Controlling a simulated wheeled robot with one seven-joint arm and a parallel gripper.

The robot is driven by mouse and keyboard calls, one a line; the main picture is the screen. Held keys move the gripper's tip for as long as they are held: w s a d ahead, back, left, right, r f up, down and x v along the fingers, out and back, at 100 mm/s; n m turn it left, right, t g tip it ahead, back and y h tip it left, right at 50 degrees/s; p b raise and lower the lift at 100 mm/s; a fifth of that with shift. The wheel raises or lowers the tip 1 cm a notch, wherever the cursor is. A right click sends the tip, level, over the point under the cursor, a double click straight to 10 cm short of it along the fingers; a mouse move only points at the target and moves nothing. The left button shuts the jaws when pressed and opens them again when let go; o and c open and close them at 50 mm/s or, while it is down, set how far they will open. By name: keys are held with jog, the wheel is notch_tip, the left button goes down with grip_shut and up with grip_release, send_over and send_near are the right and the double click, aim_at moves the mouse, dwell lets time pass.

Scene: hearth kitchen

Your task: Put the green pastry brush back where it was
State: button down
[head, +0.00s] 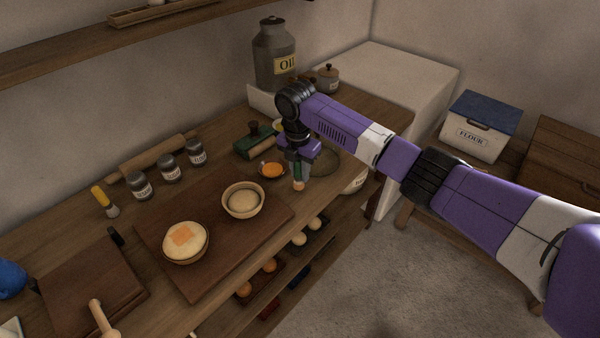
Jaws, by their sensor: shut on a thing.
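My gripper (300,160) points down over the right part of the wooden counter. It is shut on the green pastry brush (298,174), which hangs upright with its pale end (298,185) lowest. The gripper hides the brush's upper part. I cannot tell whether the brush touches the counter. A yellow-handled brush (102,197) lies at the left, near the spice jars.
A small orange-filled dish (272,170) lies just left of my gripper. A dark board (210,265) holds two bowls (243,200) (186,243).

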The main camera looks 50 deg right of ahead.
jog(key=shift+f, duration=0.55)
jog(key=shift+f, duration=0.2)
jog(key=c, duration=1.2)
grip_release()
jog(key=shift+r, duration=0.1)
jog(key=r, duration=0.4)
jog(key=r+b, duration=0.1)
jog(key=r, duration=0.3)
jog(key=a+r+b, duration=0.1)
jog(key=r, duration=0.3)
jog(key=shift+s+r, duration=0.1)
jog(key=shift+r, duration=0.05)
